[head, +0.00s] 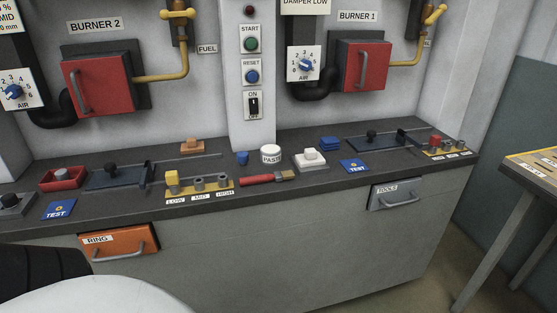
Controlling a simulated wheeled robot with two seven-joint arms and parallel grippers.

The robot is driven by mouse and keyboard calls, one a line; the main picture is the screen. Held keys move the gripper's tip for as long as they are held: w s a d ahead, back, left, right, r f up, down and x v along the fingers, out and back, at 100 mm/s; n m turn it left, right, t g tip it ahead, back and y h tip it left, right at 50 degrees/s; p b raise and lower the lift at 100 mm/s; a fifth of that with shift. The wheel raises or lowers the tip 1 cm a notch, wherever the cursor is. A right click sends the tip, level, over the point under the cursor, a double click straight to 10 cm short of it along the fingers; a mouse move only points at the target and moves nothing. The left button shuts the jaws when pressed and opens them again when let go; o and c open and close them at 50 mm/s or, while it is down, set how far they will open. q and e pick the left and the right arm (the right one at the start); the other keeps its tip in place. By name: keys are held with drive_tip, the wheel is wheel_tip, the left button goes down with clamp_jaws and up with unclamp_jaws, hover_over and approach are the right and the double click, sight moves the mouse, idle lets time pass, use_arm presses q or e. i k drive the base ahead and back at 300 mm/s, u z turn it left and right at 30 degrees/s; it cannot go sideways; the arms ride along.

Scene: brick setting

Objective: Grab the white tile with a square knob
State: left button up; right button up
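The white tile with a square knob (310,159) lies on the dark countertop, right of the middle of the head view. Its raised knob is on top. It stands apart from the round white PASTE container (271,154) to its left and the blue TEST card (354,166) to its right. Neither of my grippers shows in this view.
The dark counter (223,209) also holds a red-handled brush (268,178) in front of the tile and blue stacked pieces (330,143) behind it. An orange RING drawer (119,242) and a grey TOOLS drawer (396,194) are below. A separate table (531,180) stands at the right.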

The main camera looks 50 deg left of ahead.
sight(311, 158)
drive_tip(key=k, duration=0.15)
drive_tip(key=u, duration=1.4)
